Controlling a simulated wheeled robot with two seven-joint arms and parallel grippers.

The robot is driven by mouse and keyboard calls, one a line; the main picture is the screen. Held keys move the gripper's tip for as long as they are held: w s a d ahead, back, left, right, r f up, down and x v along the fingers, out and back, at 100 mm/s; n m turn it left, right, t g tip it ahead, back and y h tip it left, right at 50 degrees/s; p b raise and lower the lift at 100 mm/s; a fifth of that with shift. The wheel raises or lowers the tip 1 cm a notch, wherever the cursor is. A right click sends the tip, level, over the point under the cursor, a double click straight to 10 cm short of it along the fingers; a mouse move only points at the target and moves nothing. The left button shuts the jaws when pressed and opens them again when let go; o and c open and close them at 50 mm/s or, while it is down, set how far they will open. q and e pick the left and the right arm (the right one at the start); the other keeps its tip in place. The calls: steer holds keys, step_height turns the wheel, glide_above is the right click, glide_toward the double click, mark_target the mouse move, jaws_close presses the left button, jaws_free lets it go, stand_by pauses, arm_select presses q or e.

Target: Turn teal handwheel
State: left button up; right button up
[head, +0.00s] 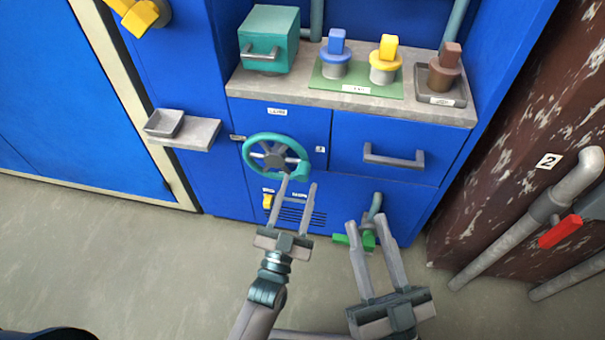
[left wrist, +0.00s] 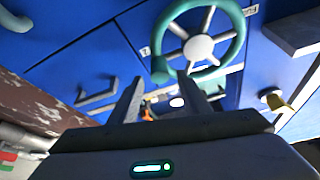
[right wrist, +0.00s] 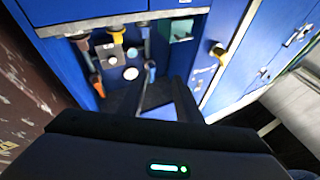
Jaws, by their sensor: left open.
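The teal handwheel (head: 274,157), with grey spokes and hub, is mounted on the blue cabinet front. A teal knob (head: 299,171) sits at its lower right in the head view. The wheel also shows at the top of the left wrist view (left wrist: 200,47), its knob (left wrist: 160,71) near the fingertips. My left gripper (head: 299,182) is open and empty, its fingers pointing at the wheel's lower right by the knob. Whether a finger touches the knob, I cannot tell. My right gripper (head: 366,219) is open and empty, lower and further right, in front of a green valve handle (head: 366,240).
A drawer with a grey handle (head: 392,158) is right of the wheel. A small shelf with a tray (head: 164,123) juts out at left. Above, the counter (head: 350,101) holds a teal box and coloured knobs. A pipe with a red lever (head: 559,232) stands at right.

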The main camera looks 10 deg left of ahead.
mark_target(301, 179)
arm_select(q)
steer(key=shift+x, duration=2.3)
steer(key=shift+c, duration=0.6)
jaws_close()
